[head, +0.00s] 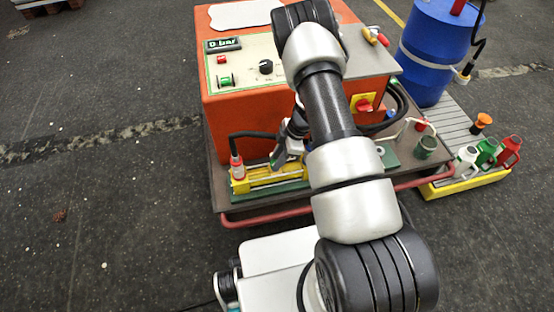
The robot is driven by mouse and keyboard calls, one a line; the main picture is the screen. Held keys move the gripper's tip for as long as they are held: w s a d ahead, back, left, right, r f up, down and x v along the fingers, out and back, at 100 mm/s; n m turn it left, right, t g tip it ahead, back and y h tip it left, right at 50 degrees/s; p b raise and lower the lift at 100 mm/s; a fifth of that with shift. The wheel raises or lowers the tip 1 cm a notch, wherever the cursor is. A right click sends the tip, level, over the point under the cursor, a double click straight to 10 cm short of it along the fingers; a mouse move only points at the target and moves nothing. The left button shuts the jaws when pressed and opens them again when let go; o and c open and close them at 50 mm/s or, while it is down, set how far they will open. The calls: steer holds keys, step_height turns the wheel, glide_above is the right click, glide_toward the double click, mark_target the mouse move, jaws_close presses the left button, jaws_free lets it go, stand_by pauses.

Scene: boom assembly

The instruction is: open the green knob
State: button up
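A small green knob-like control (226,81) sits on the cream panel of the orange machine (235,123), below a red button. A dark green cylinder with a knob-like top (426,148) stands on the cart at the right; I cannot tell which of the two is the task's knob. My gripper (279,160) is low in front of the machine, near a yellow block (272,175) on a green base. My arm partly hides it, so I cannot tell whether it is open or touches anything.
A black dial (266,67) and a "0 bar" display (222,44) are on the panel. A red switch on a yellow plate (363,104) is on the machine's front. A blue drum (434,50) and small cans (488,152) stand at the right. The floor at left is clear.

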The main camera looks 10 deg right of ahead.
steer(key=shift+r+n, duration=0.1)
steer(key=shift+n, duration=0.2)
steer(key=shift+c, duration=0.3)
steer(key=shift+w+n+g+p, duration=0.1)
steer(key=shift+n+g+p, duration=0.6)
steer(key=shift+n, duration=0.5)
steer(key=shift+w+n+g+h, duration=0.15)
steer(key=shift+n+g, duration=0.25)
steer(key=shift+n, duration=0.8)
steer(key=shift+n+g+h, duration=0.15)
steer(key=shift+n+g, duration=0.25)
steer(key=shift+n, duration=0.8)
steer(key=o, duration=1.1)
steer(key=shift+c, duration=0.2)
